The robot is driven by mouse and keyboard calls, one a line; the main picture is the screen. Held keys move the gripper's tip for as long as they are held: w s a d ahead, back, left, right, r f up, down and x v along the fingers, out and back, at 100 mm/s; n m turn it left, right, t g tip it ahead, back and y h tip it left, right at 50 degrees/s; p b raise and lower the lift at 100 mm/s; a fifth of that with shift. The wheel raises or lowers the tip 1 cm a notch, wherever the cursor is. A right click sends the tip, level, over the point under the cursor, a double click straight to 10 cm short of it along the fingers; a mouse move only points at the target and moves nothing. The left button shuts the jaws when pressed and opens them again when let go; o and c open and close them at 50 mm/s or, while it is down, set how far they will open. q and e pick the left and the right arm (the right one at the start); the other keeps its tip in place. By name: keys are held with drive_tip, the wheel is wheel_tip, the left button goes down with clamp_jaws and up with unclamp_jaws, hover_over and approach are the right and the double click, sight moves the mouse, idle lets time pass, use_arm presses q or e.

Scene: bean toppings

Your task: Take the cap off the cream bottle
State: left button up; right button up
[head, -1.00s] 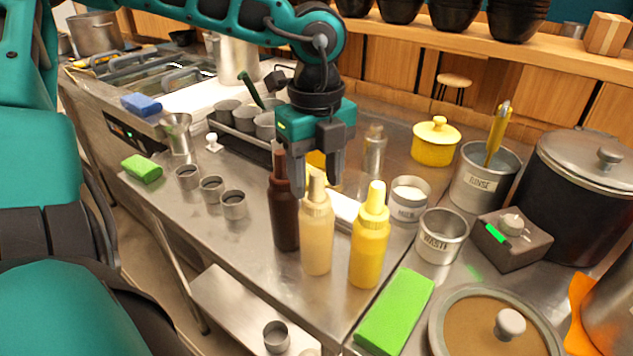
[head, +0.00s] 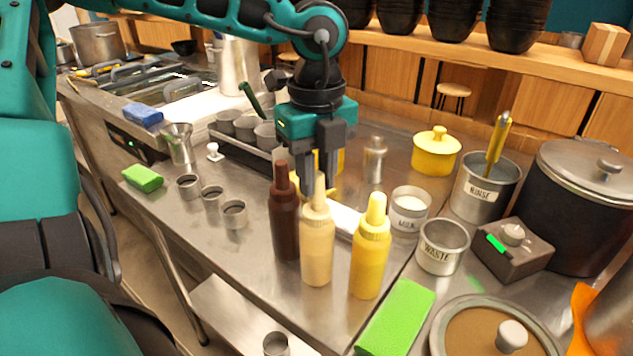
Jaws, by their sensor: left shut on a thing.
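The cream bottle (head: 317,251) stands upright on the steel counter, between a dark brown bottle (head: 285,222) on its left and a yellow bottle (head: 370,262) on its right. Its pale pointed cap (head: 318,201) sits on top of the bottle. My left gripper (head: 319,184) comes down from above and is shut on the cap's narrow tip, its fingers hiding part of it. The cap's lower part shows below the fingers, and I see no gap between cap and bottle. My right gripper is not in view.
A green sponge (head: 396,318), a waste cup (head: 441,248) and a milk cup (head: 409,211) stand to the right. Several small steel cups line the left, by the counter's front edge. A pepper-mill-like steel shaker (head: 375,160) stands behind the bottles.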

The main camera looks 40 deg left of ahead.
sight(317, 173)
use_arm(q)
wheel_tip(317, 173, up, 18)
drive_tip(key=p, duration=0.1)
drive_tip(key=shift+r, duration=0.15)
idle(0.5)
